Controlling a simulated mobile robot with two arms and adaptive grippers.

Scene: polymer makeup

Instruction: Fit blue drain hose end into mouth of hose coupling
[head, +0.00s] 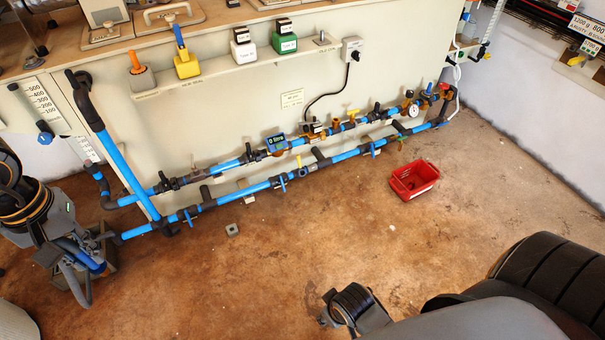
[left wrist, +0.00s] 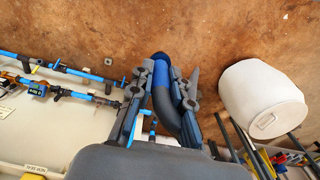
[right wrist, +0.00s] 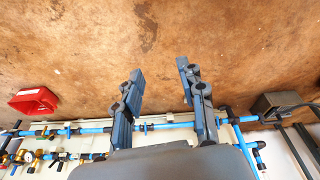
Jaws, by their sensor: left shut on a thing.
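My left gripper (head: 88,268) is low at the left, shut on the blue drain hose (head: 82,255). In the left wrist view the fingers (left wrist: 164,72) hold the dark hose, and its blue end (left wrist: 162,64) points out past them. In the head view the hose is close to a dark fitting (head: 114,238) at the left end of the lower blue pipe. This may be the hose coupling; its mouth is not clear. The hose end appears apart from it, but the exact gap is hard to tell. My right gripper (right wrist: 160,70) is open and empty.
Blue pipes with valves run along the bench front (head: 260,112). A dark box (right wrist: 276,105) stands by the pipe's end. A red crate (head: 414,181) lies on the floor at right. A white bin (left wrist: 262,98) stands near the left gripper. The middle floor is mostly clear.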

